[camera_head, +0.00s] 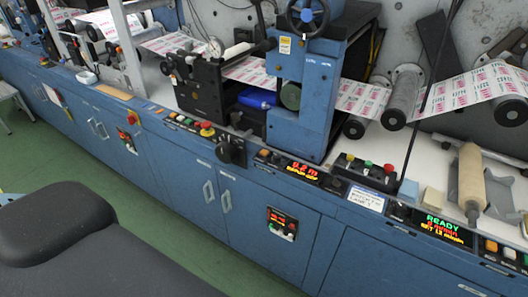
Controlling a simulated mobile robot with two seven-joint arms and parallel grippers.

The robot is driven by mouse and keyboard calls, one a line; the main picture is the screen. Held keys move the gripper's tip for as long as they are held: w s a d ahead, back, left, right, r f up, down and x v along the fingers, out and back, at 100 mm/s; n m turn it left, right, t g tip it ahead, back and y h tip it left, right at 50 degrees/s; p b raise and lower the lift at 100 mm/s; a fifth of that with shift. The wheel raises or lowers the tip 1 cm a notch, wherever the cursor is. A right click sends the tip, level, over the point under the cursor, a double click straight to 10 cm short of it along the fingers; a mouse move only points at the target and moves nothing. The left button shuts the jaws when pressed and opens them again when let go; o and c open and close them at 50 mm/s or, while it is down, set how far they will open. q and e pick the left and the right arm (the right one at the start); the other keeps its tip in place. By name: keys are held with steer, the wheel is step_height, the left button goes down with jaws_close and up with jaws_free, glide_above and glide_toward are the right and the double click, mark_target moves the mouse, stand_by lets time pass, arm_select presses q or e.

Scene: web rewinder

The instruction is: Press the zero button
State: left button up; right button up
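No button in the head view has a label I can read as zero, so I cannot tell which one it is. A red-lettered length display (299,170) sits on the blue machine's front ledge, with small buttons (268,156) at its left. A second display (442,229) reads READY in green at the right, with lit buttons (500,249) beside it. A small panel (282,222) with red digits and buttons is set in the lower cabinet front. Neither of my grippers is in view.
A control box (366,171) with coloured buttons stands on the ledge. A red mushroom button (207,130) and a black rotary knob (231,150) are further left. A roller-like tool (470,178) lies at the right. Green floor (150,212) is clear before the cabinets.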

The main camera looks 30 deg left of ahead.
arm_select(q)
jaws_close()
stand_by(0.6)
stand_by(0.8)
